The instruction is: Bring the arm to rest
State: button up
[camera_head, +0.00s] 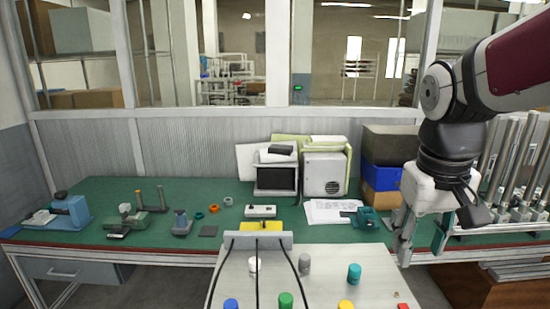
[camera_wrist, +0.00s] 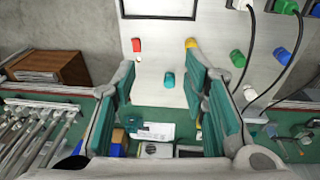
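My arm enters the head view from the upper right, with a dark red link and a white and dark wrist. My gripper (camera_head: 422,253) hangs pointing down at the right, in front of the green bench's front edge and to the right of the white table. In the wrist view its teal-padded fingers (camera_wrist: 158,75) stand wide apart with nothing between them. A teal cylinder (camera_head: 354,273) shows beyond that gap but stands on the white table, apart from the fingers.
The white table (camera_head: 325,262) carries several coloured cylinders and black cables. The green bench (camera_head: 85,190) holds small devices, a monitor (camera_head: 276,180) and a teal tool (camera_head: 368,218). A rack of metal tubes (camera_head: 500,170) stands close to my gripper on the right.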

jog(key=s+a+t+y, duration=0.1)
jog(key=s+a+t, duration=0.2)
jog(key=s, duration=0.8)
jog(key=shift+a+f+t, duration=0.15)
jog(key=shift+a+t, duration=0.2)
jog(key=shift+t, duration=0.05)
